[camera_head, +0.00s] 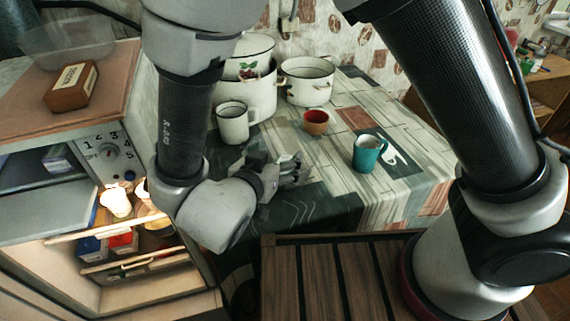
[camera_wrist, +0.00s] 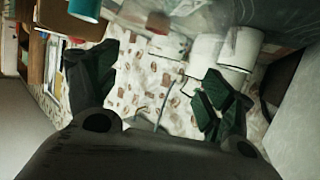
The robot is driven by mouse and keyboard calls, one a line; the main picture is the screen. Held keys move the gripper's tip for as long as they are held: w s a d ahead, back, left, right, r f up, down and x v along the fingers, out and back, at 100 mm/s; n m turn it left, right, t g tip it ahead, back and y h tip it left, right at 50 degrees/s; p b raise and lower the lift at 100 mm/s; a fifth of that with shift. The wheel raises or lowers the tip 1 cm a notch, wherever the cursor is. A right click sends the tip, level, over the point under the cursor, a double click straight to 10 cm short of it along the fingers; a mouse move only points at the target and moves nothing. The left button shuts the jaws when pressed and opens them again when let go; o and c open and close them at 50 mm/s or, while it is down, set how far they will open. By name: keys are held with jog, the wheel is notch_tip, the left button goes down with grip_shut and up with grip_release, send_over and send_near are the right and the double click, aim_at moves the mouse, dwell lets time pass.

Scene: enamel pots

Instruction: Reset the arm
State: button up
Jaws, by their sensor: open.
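My gripper (camera_head: 290,167) is above the front part of the table in the head view, left of the teal mug. In the wrist view my gripper (camera_wrist: 150,95) shows its two fingers spread apart with nothing between them. The arm reaches across the head view and hides part of the table and the cabinet edge. The wrist view looks tilted, with the patterned wall behind the fingers.
The table (camera_head: 335,187) holds a white mug (camera_head: 233,124), white enamel pots (camera_head: 307,82), a red cup (camera_head: 316,122) and a teal mug (camera_head: 367,154). An open cabinet (camera_head: 50,215) stands left, with a brown box (camera_head: 72,86) on top. The table's front right is clear.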

jog(key=v, duration=0.3)
dwell(0.4)
